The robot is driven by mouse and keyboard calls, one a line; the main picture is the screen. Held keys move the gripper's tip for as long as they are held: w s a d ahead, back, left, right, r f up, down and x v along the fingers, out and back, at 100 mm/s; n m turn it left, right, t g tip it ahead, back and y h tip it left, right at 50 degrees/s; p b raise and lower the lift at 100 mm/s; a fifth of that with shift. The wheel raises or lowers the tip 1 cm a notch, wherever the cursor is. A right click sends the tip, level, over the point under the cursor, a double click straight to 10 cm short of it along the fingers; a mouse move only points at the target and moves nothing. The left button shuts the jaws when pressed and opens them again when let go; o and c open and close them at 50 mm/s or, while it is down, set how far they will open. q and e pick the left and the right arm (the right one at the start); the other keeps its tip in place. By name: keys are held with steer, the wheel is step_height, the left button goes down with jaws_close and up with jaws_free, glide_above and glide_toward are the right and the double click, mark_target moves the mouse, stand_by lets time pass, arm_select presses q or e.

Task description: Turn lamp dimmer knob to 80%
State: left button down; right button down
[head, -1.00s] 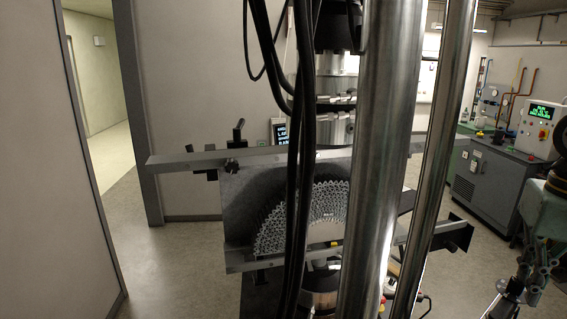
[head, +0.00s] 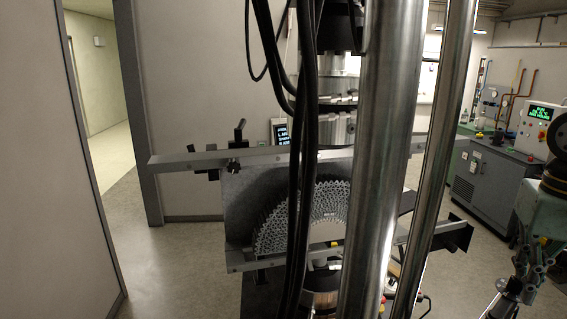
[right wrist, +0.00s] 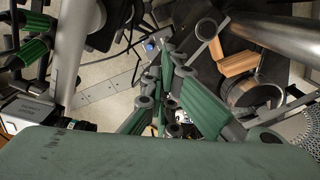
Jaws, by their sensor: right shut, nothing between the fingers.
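I cannot make out the lamp dimmer knob or the lamp in either view. My right gripper (head: 528,285) is at the lower right of the head view, right of the steel columns and well apart from the test frame. In the right wrist view, its green-padded fingers (right wrist: 166,103) point away from the camera and are shut with nothing between them. A small blue and white item (right wrist: 150,46) lies beyond them, too small to name. My left gripper is not seen in the head view.
Thick steel columns (head: 385,150) and black cables block the middle of the head view. Behind them, a dark plate carries a fan-shaped lattice specimen (head: 275,222) between metal bars. A grey cabinet (head: 485,175) and a control box with a green display (head: 540,128) stand at right. Floor at left is clear.

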steer(key=shift+w+a+f, duration=0.2)
steer(key=shift+w+a, duration=0.05)
steer(key=shift+w, duration=0.05)
stand_by(0.6)
steer(key=shift+w+a+r, duration=0.1)
steer(key=shift+w+a, duration=0.05)
steer(key=shift+a, duration=0.05)
stand_by(0.3)
steer(key=shift+a+r, duration=0.15)
steer(key=shift+a, duration=0.1)
step_height(320, 180, up, 6)
steer(key=shift+f, duration=0.2)
stand_by(0.4)
stand_by(1.2)
